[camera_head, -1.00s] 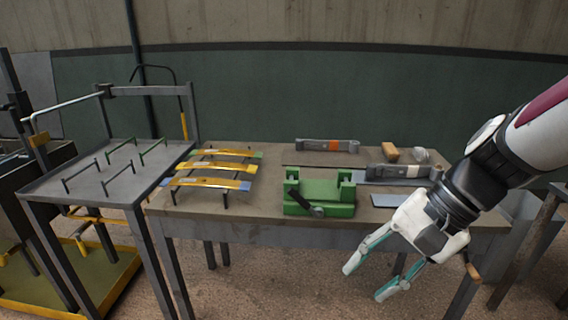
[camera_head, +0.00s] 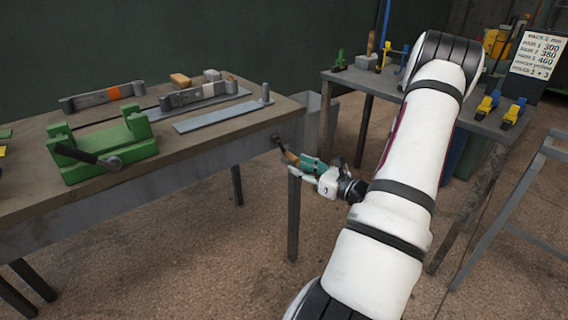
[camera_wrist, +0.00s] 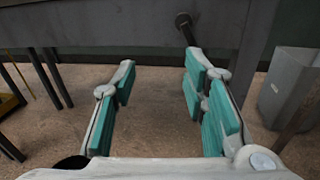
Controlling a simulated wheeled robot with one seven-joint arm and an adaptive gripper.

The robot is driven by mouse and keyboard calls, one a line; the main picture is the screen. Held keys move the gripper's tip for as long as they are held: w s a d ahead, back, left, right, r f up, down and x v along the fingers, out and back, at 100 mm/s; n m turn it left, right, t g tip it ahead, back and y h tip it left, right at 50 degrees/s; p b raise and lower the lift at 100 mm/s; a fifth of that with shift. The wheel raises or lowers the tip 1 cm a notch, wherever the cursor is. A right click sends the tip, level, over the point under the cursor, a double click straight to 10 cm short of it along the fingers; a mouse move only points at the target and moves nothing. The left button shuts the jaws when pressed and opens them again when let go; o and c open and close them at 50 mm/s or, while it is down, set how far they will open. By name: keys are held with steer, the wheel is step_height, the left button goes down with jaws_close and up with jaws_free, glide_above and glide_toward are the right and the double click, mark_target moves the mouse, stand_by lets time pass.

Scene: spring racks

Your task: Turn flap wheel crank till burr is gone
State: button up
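A crank with a wooden handle (camera_head: 291,157) and a dark shaft (camera_head: 277,141) sticks out from the front edge of the workbench near its right end. The dark shaft also shows at the top of the wrist view (camera_wrist: 184,24); its lower end passes behind my right finger. My gripper (camera_head: 303,163) is beside the wooden handle in the head view. In the wrist view my gripper (camera_wrist: 165,90) has its teal-padded fingers wide apart with nothing visible between them. Contact with the handle cannot be told. I cannot make out a flap wheel or burr.
The workbench (camera_head: 200,160) carries a green fixture (camera_head: 105,145) with a black lever, grey metal holders (camera_head: 195,95), a flat plate (camera_head: 222,115) and a wooden block (camera_head: 180,80). A second table (camera_head: 455,112) with coloured clamps stands right. A grey bin (camera_wrist: 290,82) stands near the crank.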

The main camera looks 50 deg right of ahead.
mark_target(288, 155)
steer(key=s+d+f+m+h, duration=0.3)
steer(key=d+f, duration=0.1)
steer(key=b+x, duration=0.3)
steer(key=x, duration=1)
steer(key=shift+w, duration=0.45)
steer(key=shift+c, duration=0.4)
jaws_close()
